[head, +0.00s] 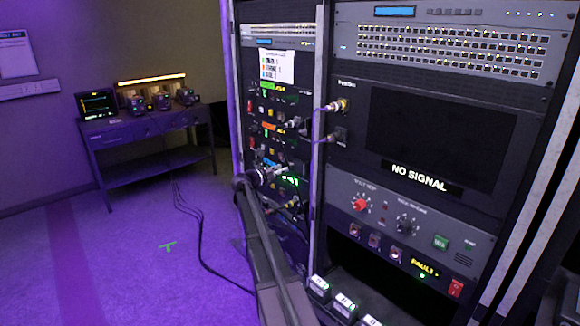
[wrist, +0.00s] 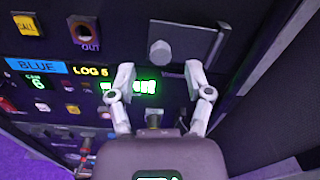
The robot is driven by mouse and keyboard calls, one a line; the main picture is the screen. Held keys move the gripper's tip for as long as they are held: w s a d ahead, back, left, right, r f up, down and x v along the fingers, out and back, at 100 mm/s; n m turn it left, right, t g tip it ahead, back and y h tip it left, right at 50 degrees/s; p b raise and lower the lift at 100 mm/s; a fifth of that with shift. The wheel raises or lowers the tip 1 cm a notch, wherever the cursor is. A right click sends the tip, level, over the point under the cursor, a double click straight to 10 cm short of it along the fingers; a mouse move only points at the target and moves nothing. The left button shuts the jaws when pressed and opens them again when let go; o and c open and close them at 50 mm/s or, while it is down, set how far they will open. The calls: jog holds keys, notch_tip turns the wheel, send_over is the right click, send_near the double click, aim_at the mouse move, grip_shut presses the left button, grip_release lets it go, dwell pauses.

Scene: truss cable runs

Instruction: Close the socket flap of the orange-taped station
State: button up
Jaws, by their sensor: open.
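The orange tape (head: 268,127) marks a station in the middle of the left rack in the head view. My gripper (head: 266,174) is in front of the lower part of that rack, near the blue-taped row. In the wrist view my gripper (wrist: 159,80) is open, its two fingers apart with nothing seen between the tips. A dark flat plate with a round grey knob (wrist: 160,52) lies just beyond the fingertips, above the blue-taped row. It looks like a socket flap; I cannot tell its angle or which station it belongs to. No orange tape shows in the wrist view.
Blue tape (wrist: 37,65) and a lit green display (wrist: 130,87) are beside and behind the left finger. Cable plugs (head: 338,105) stick out from the right rack's edge. A bench (head: 150,128) stands far left; the floor between is mostly clear, with loose cables.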

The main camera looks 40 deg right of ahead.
aim_at(290, 165)
jog(key=shift+w+d, duration=0.15)
jog(key=shift+d, duration=2)
grip_shut()
